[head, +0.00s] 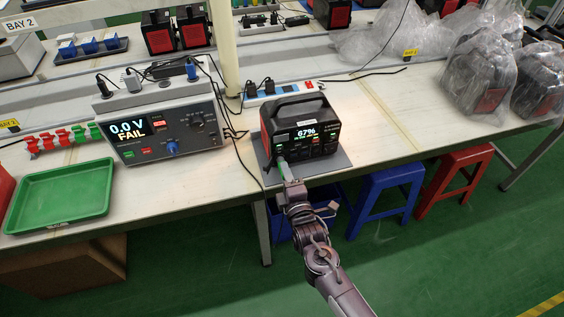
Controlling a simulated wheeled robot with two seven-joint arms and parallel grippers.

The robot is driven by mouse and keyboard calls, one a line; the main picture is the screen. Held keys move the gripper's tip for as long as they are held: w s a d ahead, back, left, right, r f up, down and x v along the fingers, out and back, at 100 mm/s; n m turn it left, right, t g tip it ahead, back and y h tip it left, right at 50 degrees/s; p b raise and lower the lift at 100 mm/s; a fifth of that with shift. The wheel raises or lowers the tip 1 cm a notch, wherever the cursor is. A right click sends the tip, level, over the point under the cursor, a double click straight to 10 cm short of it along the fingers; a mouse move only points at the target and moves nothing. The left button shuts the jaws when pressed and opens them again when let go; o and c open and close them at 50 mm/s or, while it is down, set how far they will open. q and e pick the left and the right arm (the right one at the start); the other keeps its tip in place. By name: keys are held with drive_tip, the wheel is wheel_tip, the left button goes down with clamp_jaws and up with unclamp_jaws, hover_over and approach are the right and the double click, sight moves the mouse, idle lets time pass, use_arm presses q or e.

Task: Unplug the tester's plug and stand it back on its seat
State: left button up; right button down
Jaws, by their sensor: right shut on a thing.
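The tester (165,128) stands left of centre, its display reading "0.0 V FAIL". The black power station (300,125) stands right of it on a grey mat (338,160), its screen reading 67%. My right gripper (287,179) is at the lower left of the power station's front, shut on a small pale plug (282,164). The plug meets the front panel there; I cannot tell how deep it sits. The jaws hide part of it. Several plugs and adapters, such as a black plug (102,82), stand on the tester's top. Their seats are too small to make out. My left gripper is not in view.
A green tray (62,196) lies at the front left. A power strip (283,90) and loose black cables lie behind the power station. Bagged units (475,75) stand at the right. Blue (388,185) and red (462,165) stools stand below the bench's front edge.

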drive_tip(key=shift+p+v, duration=0.65)
drive_tip(key=shift+v, duration=0.45)
